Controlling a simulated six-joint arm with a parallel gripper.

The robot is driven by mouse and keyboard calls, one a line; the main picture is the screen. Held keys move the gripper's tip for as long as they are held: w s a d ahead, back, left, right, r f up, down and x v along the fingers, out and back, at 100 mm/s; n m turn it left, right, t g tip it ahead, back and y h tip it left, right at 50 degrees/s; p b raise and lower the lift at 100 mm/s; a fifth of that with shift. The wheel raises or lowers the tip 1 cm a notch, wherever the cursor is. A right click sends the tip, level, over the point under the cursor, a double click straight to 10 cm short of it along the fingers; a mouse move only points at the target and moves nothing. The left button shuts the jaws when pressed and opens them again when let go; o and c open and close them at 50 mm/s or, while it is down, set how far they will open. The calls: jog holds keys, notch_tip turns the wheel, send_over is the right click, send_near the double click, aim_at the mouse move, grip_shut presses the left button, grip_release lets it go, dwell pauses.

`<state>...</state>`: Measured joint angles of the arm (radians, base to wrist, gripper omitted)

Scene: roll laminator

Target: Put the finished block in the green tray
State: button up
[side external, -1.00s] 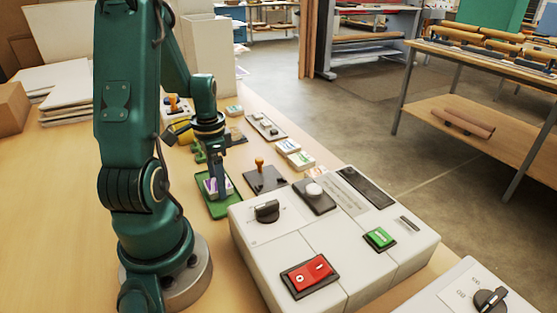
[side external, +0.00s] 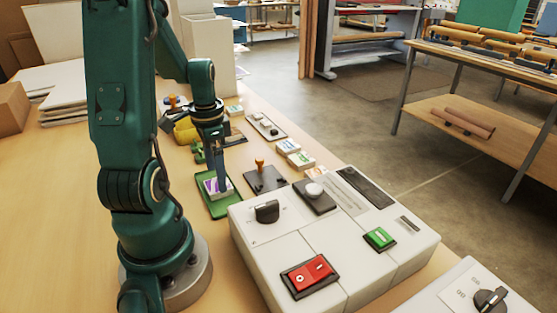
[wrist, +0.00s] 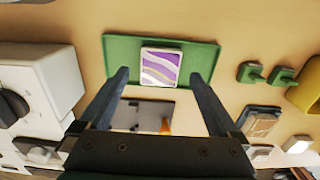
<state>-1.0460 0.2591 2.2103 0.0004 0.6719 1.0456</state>
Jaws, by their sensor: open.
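The finished block, with a purple and white wavy top, lies in the green tray. In the wrist view the block (wrist: 161,67) rests near the middle of the tray (wrist: 122,50), at its near edge. In the side view the block (side external: 212,187) and the tray (side external: 226,206) are partly hidden by my gripper. My gripper (wrist: 160,80) is open, with one finger on each side of the block and clear space between the fingers and the block. It also shows in the side view (side external: 222,188), above the tray.
The white laminator (side external: 300,245) with red and green switches stands right of the tray. A dark plate with an orange-knobbed stamp (side external: 262,175) lies beside the tray. Green pieces (wrist: 265,73) and a yellow object (wrist: 308,95) lie to the other side. Bare table is at the left.

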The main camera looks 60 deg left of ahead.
notch_tip(320, 180, up, 9)
jog(key=d+r+t, duration=0.1)
jog(key=d+t, duration=0.1)
jog(key=d, duration=0.8)
jog(key=w+d+r+t, duration=0.1)
jog(key=d+r+t, duration=0.1)
jog(key=d, duration=0.9)
jog(key=shift+w+t, duration=0.15)
jog(key=shift+t, duration=0.65)
